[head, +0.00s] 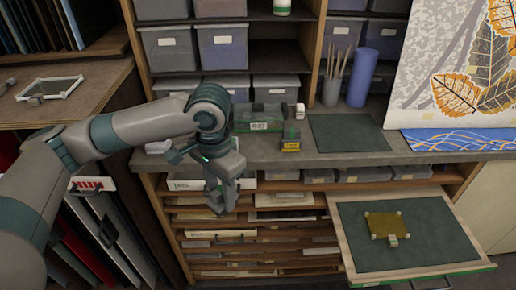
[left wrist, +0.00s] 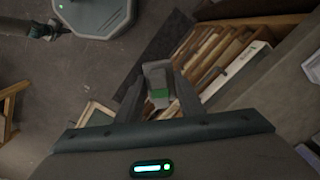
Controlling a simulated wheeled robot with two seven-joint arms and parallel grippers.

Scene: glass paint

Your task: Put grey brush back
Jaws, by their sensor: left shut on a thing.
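My left gripper (head: 222,198) hangs in front of the shelf rack below the counter, pointing down. In the left wrist view its fingers (left wrist: 158,100) are closed on a small pale grey block (left wrist: 156,72) with a green band; it may be the grey brush, but I cannot be sure. In the head view the gripper hides most of it. A grey cup (head: 331,90) with several thin brushes stands on the counter. A dark shape at the upper left of the left wrist view appears to be my right gripper (left wrist: 42,31), too small to read.
An open drawer (head: 352,268) at the right holds a gold plate (head: 388,224) with a small grey-green block (head: 393,240) at its edge. A dark green mat (head: 346,133), a yellow-black block (head: 290,146) and a blue cylinder (head: 362,72) occupy the counter.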

